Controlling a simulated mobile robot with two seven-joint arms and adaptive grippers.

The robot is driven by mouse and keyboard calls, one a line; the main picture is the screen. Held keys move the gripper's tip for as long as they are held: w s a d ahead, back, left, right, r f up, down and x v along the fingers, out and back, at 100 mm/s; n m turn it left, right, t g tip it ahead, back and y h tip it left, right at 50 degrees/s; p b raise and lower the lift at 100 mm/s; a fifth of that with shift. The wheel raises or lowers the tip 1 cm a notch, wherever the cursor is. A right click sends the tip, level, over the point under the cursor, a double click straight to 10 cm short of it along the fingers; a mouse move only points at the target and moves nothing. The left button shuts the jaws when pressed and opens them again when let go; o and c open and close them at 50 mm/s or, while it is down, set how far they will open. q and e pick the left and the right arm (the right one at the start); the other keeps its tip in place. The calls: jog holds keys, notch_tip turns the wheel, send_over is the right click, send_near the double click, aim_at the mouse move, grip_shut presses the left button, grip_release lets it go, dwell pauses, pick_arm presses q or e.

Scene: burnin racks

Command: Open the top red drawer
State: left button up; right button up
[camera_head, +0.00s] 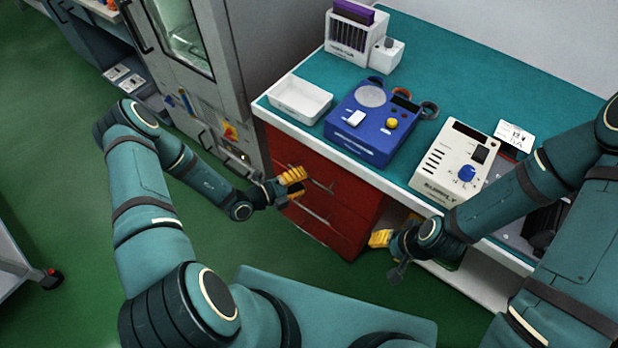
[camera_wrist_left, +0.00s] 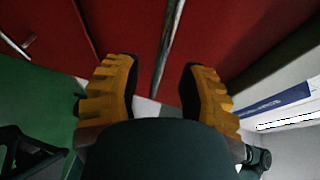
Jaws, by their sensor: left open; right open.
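The red drawer unit (camera_head: 352,228) stands under the left end of the teal-topped bench. Its top red drawer (camera_head: 322,168) looks shut, with a thin metal bar handle (camera_head: 318,182) across its front. A second handle (camera_head: 308,214) is on the drawer below. My left gripper (camera_head: 293,184) is open in front of the top drawer, at the left part of its handle. In the left wrist view a metal bar (camera_wrist_left: 170,45) runs between the two yellow fingertips of my left gripper (camera_wrist_left: 160,82), with no visible grip on it. My right gripper (camera_head: 382,241) is open and empty, right of the drawers.
On the bench (camera_head: 455,60) stand a white tray (camera_head: 300,98), a blue device (camera_head: 362,135), a beige supply box (camera_head: 460,160) and a white rack (camera_head: 352,40). A grey cabinet (camera_head: 238,60) stands left of the drawers. Green floor (camera_head: 215,225) is clear before them.

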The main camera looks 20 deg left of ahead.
aim_at(309, 178)
pick_arm(q)
jog(key=shift+x, duration=1.55)
pick_arm(e)
jog(key=shift+w+f, duration=0.1)
jog(key=shift+f, duration=0.1)
pick_arm(q)
grip_shut()
jog(key=s+a, duration=0.3)
jog(key=s, duration=0.7)
jog(key=s+a+p, duration=0.1)
jog(key=s+a, duration=0.3)
jog(key=s, duration=0.6)
jog(key=s+a, duration=0.3)
jog(key=s, duration=0.7)
jog(key=shift+a+p, duration=0.35)
jog(key=shift+a, duration=0.05)
pick_arm(e)
jog(key=shift+s+a+r, duration=0.2)
jog(key=shift+s+r, duration=0.3)
jog(key=shift+s+a+r, duration=0.15)
jog(key=shift+s+r, duration=0.3)
jog(key=shift+r, duration=0.05)
